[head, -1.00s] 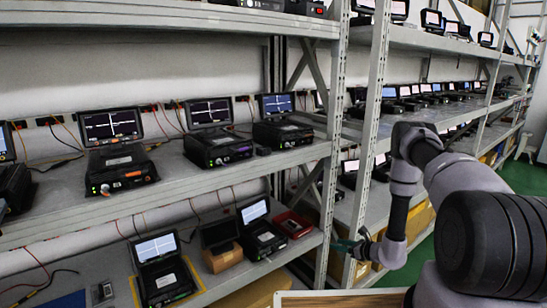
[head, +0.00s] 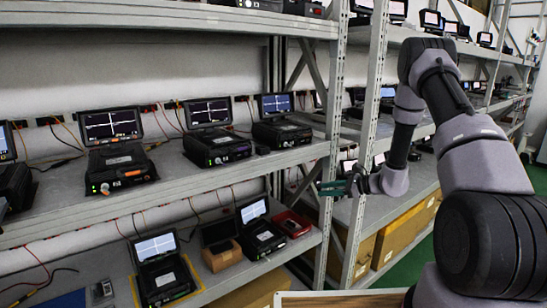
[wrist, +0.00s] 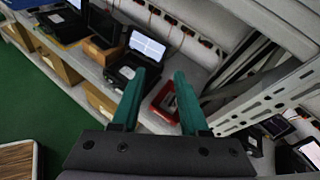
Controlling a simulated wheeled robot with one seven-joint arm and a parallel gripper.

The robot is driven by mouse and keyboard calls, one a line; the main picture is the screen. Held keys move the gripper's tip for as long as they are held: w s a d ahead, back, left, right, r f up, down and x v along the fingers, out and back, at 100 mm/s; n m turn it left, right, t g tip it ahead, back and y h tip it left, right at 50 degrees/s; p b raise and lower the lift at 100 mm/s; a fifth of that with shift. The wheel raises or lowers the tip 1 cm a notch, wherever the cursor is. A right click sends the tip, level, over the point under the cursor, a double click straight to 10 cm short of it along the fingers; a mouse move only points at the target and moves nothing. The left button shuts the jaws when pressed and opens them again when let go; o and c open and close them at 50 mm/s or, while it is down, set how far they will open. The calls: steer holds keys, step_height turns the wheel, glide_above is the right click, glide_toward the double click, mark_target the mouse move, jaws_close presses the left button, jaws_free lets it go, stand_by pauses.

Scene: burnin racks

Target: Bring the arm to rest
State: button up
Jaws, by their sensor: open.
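My gripper (head: 332,188) has green fingers and is in front of the rack upright in the head view, at about the height between the middle and lower shelves. In the wrist view my gripper (wrist: 158,82) shows its two green fingers spread apart with nothing between them. My arm comes in from the right of the head view, bent up high and then down to the gripper. The gripper is apart from the devices on the shelves.
A metal upright (head: 328,150) stands close to my gripper. The middle shelf (head: 180,185) and lower shelf (head: 225,270) hold several devices with lit screens. A red box (head: 292,224) lies on the lower shelf. Cardboard boxes (head: 404,232) sit at right. Green floor (wrist: 60,120) is clear.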

steer(key=s+a+r+n+g+h, duration=0.15)
steer(key=s+r+n, duration=0.45)
steer(key=r, duration=0.6)
steer(key=s+a+r+n+g+h, duration=0.1)
steer(key=s+a+r+n+g, duration=0.2)
steer(key=s+r, duration=0.75)
steer(key=s+d+r+n+t+h, duration=0.2)
steer(key=s+d+r+n+h, duration=0.1)
steer(key=s+r, duration=0.4)
steer(key=s+d+r+n+t+h, duration=0.3)
steer(key=s+d+r, duration=0.3)
steer(key=s, duration=0.4)
steer(key=shift+s+d+r+n+h, duration=0.15)
steer(key=shift+d+r+n+h, duration=0.15)
steer(key=shift+r+n+h, duration=0.5)
steer(key=shift+f, duration=0.1)
